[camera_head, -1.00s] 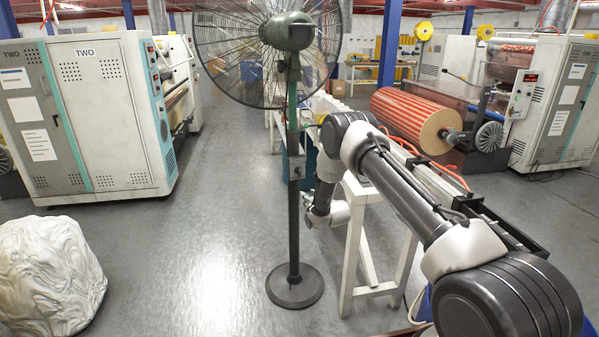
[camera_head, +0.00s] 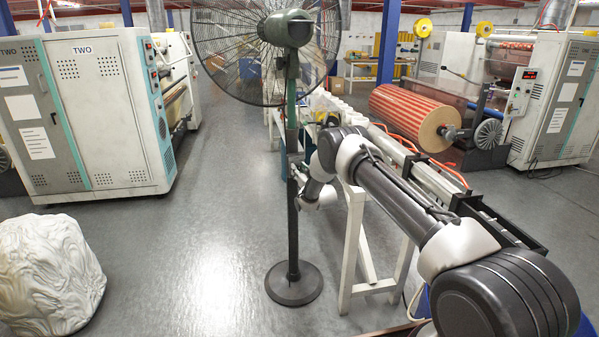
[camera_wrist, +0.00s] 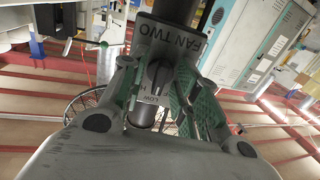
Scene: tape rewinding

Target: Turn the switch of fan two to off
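Fan two (camera_head: 288,32) is a tall pedestal fan with a wire cage, on a dark pole. In the wrist view, its switch box (camera_wrist: 188,43) carries the label FAN TWO. The dark switch knob (camera_wrist: 158,73) is on the box, with LOW marked close by; the other markings are partly hidden. My gripper (camera_wrist: 158,88) has its two green-padded fingers apart, on either side of the knob. I cannot tell whether either finger touches it. In the head view my gripper (camera_head: 298,172) is close against the pole, and the switch face is hidden.
A white-legged table (camera_head: 353,240) stands close right of the fan pole. The round fan base (camera_head: 293,291) is on the floor. A white wrapped bundle (camera_head: 45,280) lies at the lower left, and a machine marked TWO (camera_head: 100,120) stands behind it. The floor between is clear.

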